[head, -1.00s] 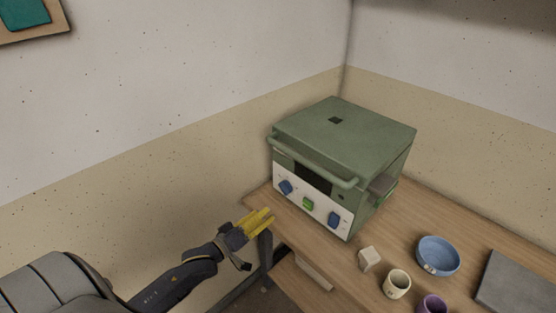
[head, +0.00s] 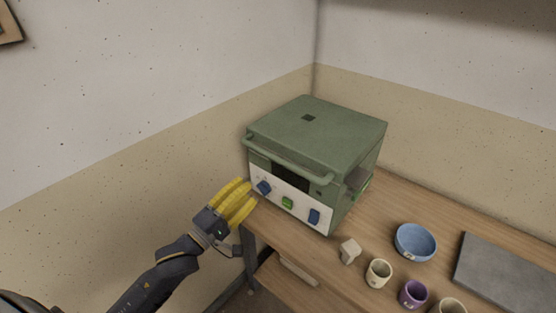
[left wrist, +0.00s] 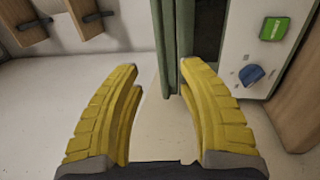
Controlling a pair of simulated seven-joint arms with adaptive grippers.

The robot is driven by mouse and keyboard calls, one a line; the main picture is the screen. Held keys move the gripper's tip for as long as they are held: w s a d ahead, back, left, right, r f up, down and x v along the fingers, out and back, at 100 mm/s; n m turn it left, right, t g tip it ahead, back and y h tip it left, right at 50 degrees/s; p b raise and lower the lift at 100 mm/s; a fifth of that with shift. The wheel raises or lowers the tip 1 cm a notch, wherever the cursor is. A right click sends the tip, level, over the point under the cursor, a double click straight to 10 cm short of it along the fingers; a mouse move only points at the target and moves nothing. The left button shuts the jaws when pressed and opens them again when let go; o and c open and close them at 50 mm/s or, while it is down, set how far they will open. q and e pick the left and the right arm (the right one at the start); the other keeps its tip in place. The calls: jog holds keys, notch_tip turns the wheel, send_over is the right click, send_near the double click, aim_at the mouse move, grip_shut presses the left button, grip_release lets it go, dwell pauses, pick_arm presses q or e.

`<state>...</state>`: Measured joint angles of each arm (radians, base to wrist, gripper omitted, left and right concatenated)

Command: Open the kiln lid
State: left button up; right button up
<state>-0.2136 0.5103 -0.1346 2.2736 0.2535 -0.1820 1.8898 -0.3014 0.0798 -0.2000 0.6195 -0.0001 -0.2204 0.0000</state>
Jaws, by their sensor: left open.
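The green kiln (head: 315,150) stands at the back of the wooden table, its lid (head: 318,126) shut flat on top. A green bar handle (head: 288,158) runs along the lid's front edge. The front panel has blue knobs and a green button. My left gripper (head: 240,198), with yellow fingers, is open and empty at the kiln's front left corner, near the left knob. In the left wrist view the open fingers (left wrist: 165,85) show, with the green handle (left wrist: 168,45) upright beyond and between them, apart from both. The blue knob (left wrist: 251,75) is to the right.
On the table to the right are a small beige block (head: 349,251), a blue bowl (head: 415,242), a cream cup (head: 378,273), a purple cup (head: 413,294) and a grey slab (head: 505,272). Walls stand close behind and left of the kiln.

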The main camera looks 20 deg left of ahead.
aim_at(278, 157)
pick_arm(q)
jog(key=x, duration=1.3)
jog(key=shift+w+d+r, duration=0.15)
jog(key=shift+w+d, duration=0.05)
jog(key=shift+w, duration=0.1)
jog(key=shift+o, duration=0.2)
grip_shut()
